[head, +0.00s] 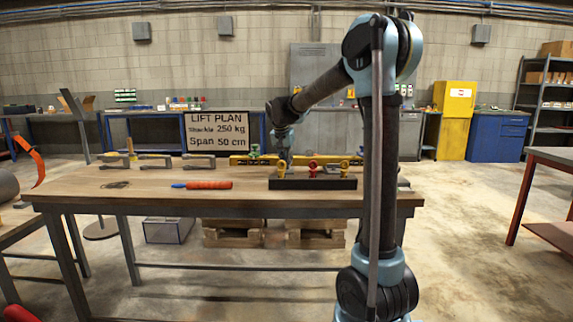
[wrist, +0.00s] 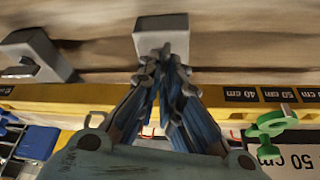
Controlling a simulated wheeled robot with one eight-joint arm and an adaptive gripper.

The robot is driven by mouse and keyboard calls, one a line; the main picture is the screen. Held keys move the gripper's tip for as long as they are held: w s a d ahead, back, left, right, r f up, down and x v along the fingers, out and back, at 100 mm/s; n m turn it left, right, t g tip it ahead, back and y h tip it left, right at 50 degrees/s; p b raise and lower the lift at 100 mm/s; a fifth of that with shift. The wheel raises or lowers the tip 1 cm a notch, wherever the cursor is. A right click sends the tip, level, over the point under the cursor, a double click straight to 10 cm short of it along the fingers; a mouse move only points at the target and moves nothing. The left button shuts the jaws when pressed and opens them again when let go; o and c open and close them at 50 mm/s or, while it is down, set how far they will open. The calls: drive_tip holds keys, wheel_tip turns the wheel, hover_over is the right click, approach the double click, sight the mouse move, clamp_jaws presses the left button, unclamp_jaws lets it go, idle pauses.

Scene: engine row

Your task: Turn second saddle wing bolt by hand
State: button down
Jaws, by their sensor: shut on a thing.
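My gripper (wrist: 165,58) is shut in the wrist view, its fingertips close together in front of a pale grey block (wrist: 161,24). The held piece, taken to be the second saddle wing bolt, is almost fully hidden between the fingers. A green winged piece (wrist: 272,124) stands by the yellow beam (wrist: 215,94), to the right of the fingers and apart from them. In the head view my gripper (head: 284,163) is low over the bench at the beam (head: 325,160), behind the black stand. The green piece (head: 254,151) shows left of it there.
The black stand (head: 290,184) with red and yellow fittings sits close in front of my gripper. A red-handled tool (head: 208,185) and several grey clamps (head: 155,157) lie left on the wooden bench (head: 130,197). Another grey piece (wrist: 40,58) shows in the wrist view. A lift plan sign (head: 216,132) stands behind.

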drive_tip(key=m, duration=0.1)
drive_tip(key=m+h, duration=0.1)
drive_tip(key=m, duration=0.1)
drive_tip(key=shift+w+a+r+m+g, duration=0.1)
drive_tip(key=shift+w+a+m+g, duration=0.05)
drive_tip(key=shift+m+g, duration=0.15)
drive_tip(key=m+g+h, duration=0.1)
drive_tip(key=m, duration=0.2)
drive_tip(key=shift+w+m, duration=0.1)
drive_tip(key=shift+m, duration=0.2)
drive_tip(key=m+g, duration=0.1)
drive_tip(key=m, duration=0.2)
drive_tip(key=m+g+h, duration=0.1)
drive_tip(key=m, duration=0.2)
drive_tip(key=shift+w+a+m, duration=0.1)
drive_tip(key=shift+w+m, duration=0.05)
drive_tip(key=shift+m, duration=0.25)
drive_tip(key=shift+g, duration=0.3)
drive_tip(key=c, duration=1.8)
unclamp_jaws()
drive_tip(key=v, duration=1.1)
drive_tip(key=shift+a+r, duration=0.25)
drive_tip(key=shift+r, duration=0.1)
